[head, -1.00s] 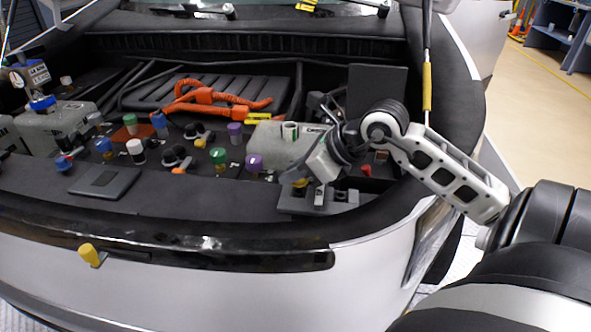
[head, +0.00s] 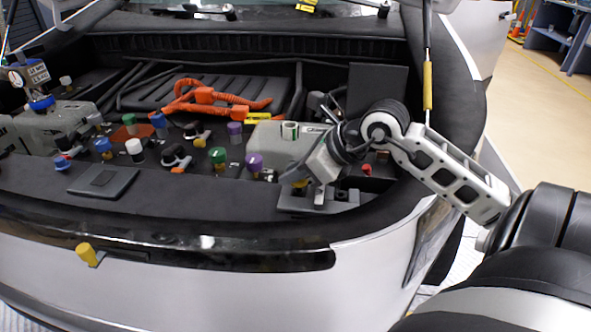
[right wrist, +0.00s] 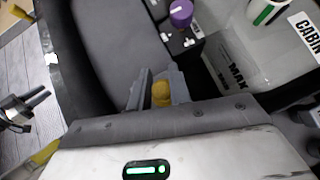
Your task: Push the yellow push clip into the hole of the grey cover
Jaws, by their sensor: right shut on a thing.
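My right gripper (head: 306,189) is shut on the yellow push clip (right wrist: 161,93), which shows between its two grey fingers in the right wrist view. In the head view only a bit of the clip's yellow (head: 300,184) shows under the gripper. The clip is above or at a grey block (head: 345,201) at the front right of the engine bay. A flat dark grey cover plate (head: 88,183) lies on the front panel at the left, clear of the gripper. I cannot make out a hole in it. A dark gripper-like part (right wrist: 22,112), seemingly my left gripper, shows at the right wrist view's left edge.
Several coloured caps stand in the bay, including a purple one (head: 254,162) close to the gripper. A pale reservoir (head: 265,138) is behind it. A yellow lever (head: 86,253) is on the front bumper. The dark front panel between plate and block is bare.

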